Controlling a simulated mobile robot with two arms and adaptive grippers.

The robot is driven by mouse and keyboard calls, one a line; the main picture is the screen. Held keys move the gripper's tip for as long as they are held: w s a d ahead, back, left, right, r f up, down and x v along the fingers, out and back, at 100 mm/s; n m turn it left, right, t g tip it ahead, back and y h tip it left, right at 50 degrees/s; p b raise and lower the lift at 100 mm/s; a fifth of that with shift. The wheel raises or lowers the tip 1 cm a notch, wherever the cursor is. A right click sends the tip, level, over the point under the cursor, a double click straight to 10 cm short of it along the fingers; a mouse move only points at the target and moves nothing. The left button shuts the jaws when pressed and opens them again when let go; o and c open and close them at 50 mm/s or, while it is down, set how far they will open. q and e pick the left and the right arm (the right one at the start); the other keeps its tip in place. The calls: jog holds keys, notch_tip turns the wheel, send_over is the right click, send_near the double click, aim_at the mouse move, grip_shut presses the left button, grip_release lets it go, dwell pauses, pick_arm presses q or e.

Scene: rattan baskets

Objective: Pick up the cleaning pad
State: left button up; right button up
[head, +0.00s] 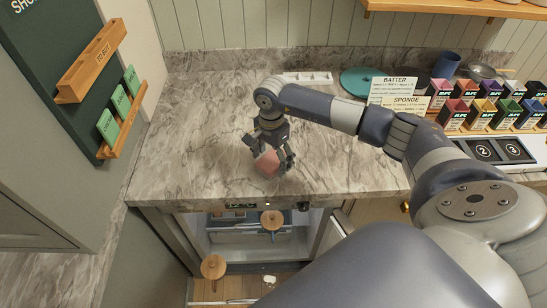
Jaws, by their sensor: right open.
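The cleaning pad appears to be the small pink block (267,162) on the marble counter, near its front edge. My right gripper (271,160) points down at it from above, its fingers open and spread around the pink block. The fingers hide part of the block, and I cannot tell whether they touch it. My left gripper is not in view.
The marble counter (195,130) is clear to the left. A white tray (306,78), a teal plate (358,80), a BATTER card (393,84) and several coloured boxes (455,112) stand at the back and right. An open compartment (235,245) lies below the counter's front edge.

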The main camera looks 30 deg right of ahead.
jog(key=shift+w+f, duration=0.1)
jog(key=shift+f, duration=0.25)
jog(key=c, duration=0.9)
jog(key=shift+c, duration=0.2)
jog(key=shift+r, duration=0.1)
jog(key=shift+r+b, duration=0.4)
jog(key=shift+b, duration=0.15)
notch_tip(320, 180, up, 2)
jog(key=shift+r+b, duration=0.2)
jog(key=shift+b, duration=0.75)
jog(key=s+a+r+b, duration=0.1)
jog(key=s+a+b, duration=0.4)
jog(key=s+a, duration=0.5)
jog(key=shift+s+r, duration=0.35)
jog(key=shift+s, duration=0.9)
jog(key=shift+o, duration=0.3)
